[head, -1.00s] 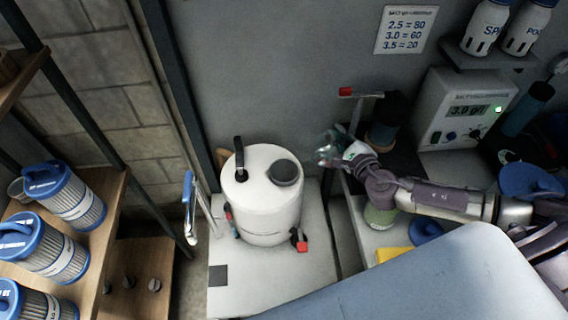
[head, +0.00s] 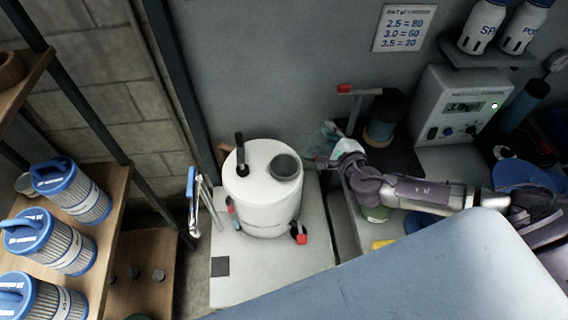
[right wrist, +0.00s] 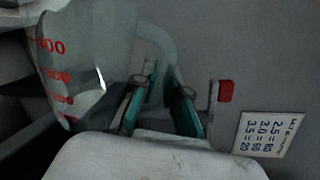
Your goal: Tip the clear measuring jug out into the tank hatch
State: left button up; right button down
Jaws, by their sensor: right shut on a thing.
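The white tank (head: 263,212) stands on a pale base in the head view. Its round dark hatch (head: 287,167) is at the right of its top. My right gripper (head: 328,142) is just right of and beyond the hatch. In the right wrist view its green fingers (right wrist: 160,105) are closed around the handle of the clear measuring jug (right wrist: 75,65), which has red marks. The jug's marks read upright there while the wall sign lies sideways, so the jug looks strongly tilted. The jug is hardly visible in the head view. Any contents cannot be made out. My left gripper is out of view.
A black upright handle (head: 240,150) rises from the tank's top. A T-shaped bar with a red end (head: 345,89) stands behind my gripper. A meter box (head: 463,108) is at right.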

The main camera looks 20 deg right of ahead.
aim_at(316, 131)
jog(key=shift+a+n, duration=0.3)
jog(key=shift+w+a+r+n+p, duration=0.1)
jog(key=shift+a+r+n+p, duration=0.15)
jog(key=shift+a+p, duration=0.3)
jog(key=shift+w+a+r+n+p, duration=0.1)
jog(key=shift+a+r+n+p, duration=0.15)
jog(key=shift+a+p, duration=0.25)
jog(key=shift+a+r+p, duration=0.2)
jog(key=shift+a+p, duration=0.1)
jog(key=shift+a, duration=0.15)
jog(key=shift+w+a+r+n+p, duration=0.1)
jog(key=shift+a+n+p, duration=0.15)
jog(key=shift+p, duration=0.2)
jog(key=shift+a+r+p, duration=0.1)
jog(key=shift+p, duration=0.25)
jog(key=shift+a+r+n+h, duration=0.1)
jog(key=shift+n+h, duration=0.15)
jog(key=shift+h, duration=0.15)
jog(key=shift+w+a+r+n+p, duration=0.1)
jog(key=shift+a+r+n+p, duration=0.05)
jog(key=shift+a+n+p, duration=0.3)
